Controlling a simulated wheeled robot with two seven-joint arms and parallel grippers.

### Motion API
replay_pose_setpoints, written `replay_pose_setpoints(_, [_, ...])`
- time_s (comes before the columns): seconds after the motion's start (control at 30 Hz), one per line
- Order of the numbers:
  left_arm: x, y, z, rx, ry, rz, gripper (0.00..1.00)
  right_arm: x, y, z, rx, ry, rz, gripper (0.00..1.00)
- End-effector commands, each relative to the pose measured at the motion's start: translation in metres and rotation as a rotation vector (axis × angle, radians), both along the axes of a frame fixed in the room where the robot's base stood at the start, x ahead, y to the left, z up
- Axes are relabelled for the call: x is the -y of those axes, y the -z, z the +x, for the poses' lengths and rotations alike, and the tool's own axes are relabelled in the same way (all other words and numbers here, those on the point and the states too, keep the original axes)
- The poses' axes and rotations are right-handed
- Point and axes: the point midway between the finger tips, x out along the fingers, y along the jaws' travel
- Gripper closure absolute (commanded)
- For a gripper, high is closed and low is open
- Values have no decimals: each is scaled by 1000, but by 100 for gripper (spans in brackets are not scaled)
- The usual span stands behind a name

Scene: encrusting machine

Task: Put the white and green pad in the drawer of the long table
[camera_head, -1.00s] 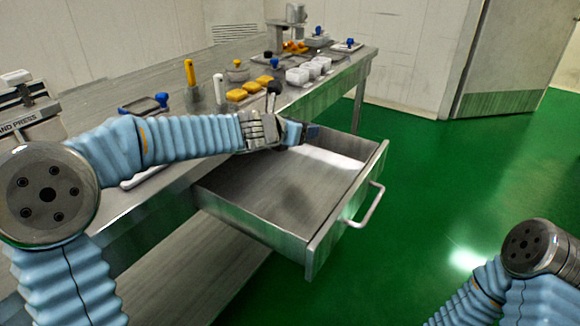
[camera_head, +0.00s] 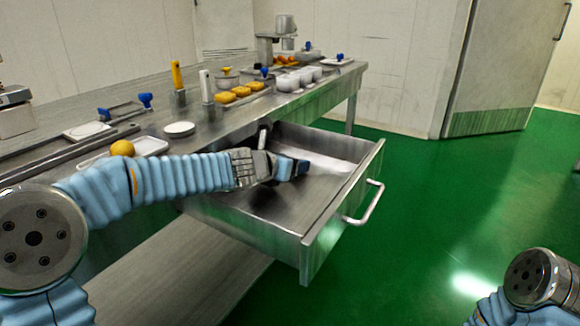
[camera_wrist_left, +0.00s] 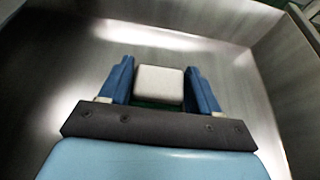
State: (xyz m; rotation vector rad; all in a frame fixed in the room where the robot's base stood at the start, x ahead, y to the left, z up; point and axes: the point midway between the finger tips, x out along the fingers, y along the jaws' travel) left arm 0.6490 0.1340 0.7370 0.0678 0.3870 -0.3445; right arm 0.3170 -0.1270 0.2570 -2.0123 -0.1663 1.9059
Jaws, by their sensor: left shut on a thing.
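The long table's drawer (camera_head: 345,195) stands pulled out, with bare metal inside. My left gripper (camera_head: 296,168) is inside the drawer opening, reaching in from the left. In the left wrist view my left gripper (camera_wrist_left: 160,85) is shut on the white and green pad (camera_wrist_left: 159,82). The pad shows a white top and a thin green edge between the blue fingers, with the drawer's floor and walls around it. I cannot tell whether it touches the floor. The pad is hidden in the head view. Only part of my right arm shows, at the lower right; its gripper is out of view.
The long table (camera_head: 245,115) holds yellow items (camera_head: 238,92), white cups (camera_head: 290,82), a white round dish (camera_head: 179,129) and a yellow ball (camera_head: 122,148) by a white tray. The drawer's front handle (camera_head: 366,203) sticks out to the right. Green floor (camera_head: 450,190) is clear beyond it.

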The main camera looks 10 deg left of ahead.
Motion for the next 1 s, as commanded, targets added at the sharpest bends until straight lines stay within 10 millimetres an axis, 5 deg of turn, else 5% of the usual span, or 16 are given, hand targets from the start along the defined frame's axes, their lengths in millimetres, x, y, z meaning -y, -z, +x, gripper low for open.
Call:
replay_pose_setpoints(0.07, [0,2,0,0,0,0,67,0,2,0,0,0,0,57])
replay_pose_setpoints(0.1, [0,1,0,0,0,0,31,0,1,0,0,0,0,57])
replay_pose_setpoints(0.23, [0,1,0,0,0,0,12,0,1,0,0,0,0,57])
replay_pose_setpoints(0.63, [-4,-6,-8,1,-1,1,12,-1,-3,0,-1,0,1,57])
replay_pose_setpoints(1.0, [-29,-40,-78,1,-2,0,12,-8,-28,-4,-7,-14,12,57])
